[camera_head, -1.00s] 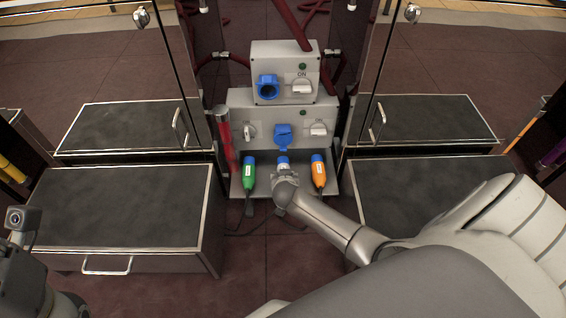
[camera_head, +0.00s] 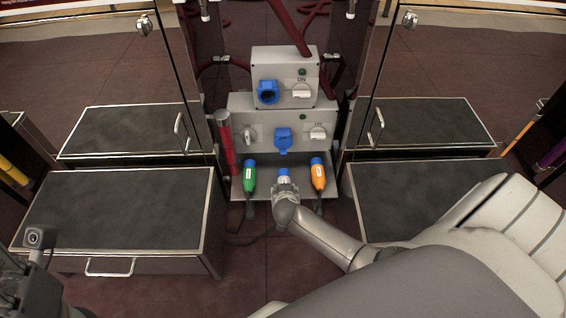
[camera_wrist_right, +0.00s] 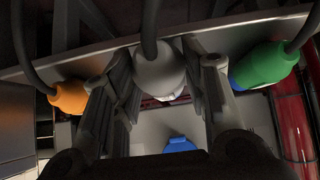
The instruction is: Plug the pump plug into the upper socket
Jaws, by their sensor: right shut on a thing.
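The pump plug (camera_head: 284,173) is pale with a blue front end. My right gripper (camera_head: 285,187) is shut around its body, between the green and orange plugs at the shelf. In the right wrist view the plug's pale rounded back (camera_wrist_right: 160,70) shows between the two fingers, its cable running up. The upper socket (camera_head: 268,92) is a round blue outlet on the upper grey box, with a dark opening facing me. The plug is below it and apart from it. My left gripper (camera_head: 22,285) is partly in frame at the lower left; its fingers are not clear.
A lower blue socket (camera_head: 283,138) with its flap sits on the lower box. A green plug (camera_head: 249,177) and an orange plug (camera_head: 318,174) flank the held plug. A red tube (camera_head: 226,145) stands left of the boxes. Glass doors stand on both sides.

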